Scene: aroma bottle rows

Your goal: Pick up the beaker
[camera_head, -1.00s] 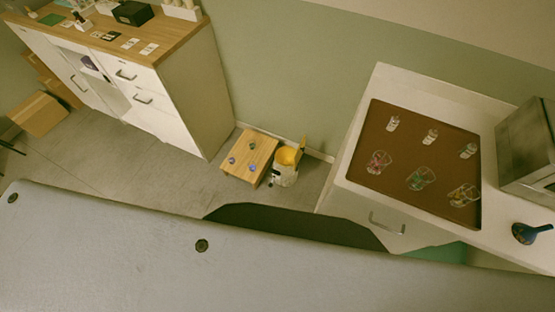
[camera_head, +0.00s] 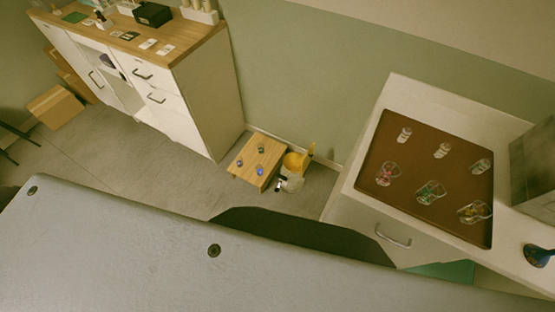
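Clear glass beakers stand on a brown tray (camera_head: 425,147) on the white counter at the right. The front row has a beaker with reddish contents (camera_head: 388,174), one with green contents (camera_head: 430,192) and one with yellowish contents (camera_head: 474,211). Behind them stand three small clear glass vessels: a left one (camera_head: 404,134), a middle one (camera_head: 442,150) and a right one (camera_head: 481,166). I cannot tell which beaker the task means. Neither of my grippers shows in the view.
A grey metal box (camera_head: 535,170) and a blue funnel-like object (camera_head: 538,254) stand right of the tray. A low wooden stool (camera_head: 247,169) with small coloured items and a yellow-topped container (camera_head: 293,170) are on the floor. A wood-topped cabinet (camera_head: 185,50) stands at the left.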

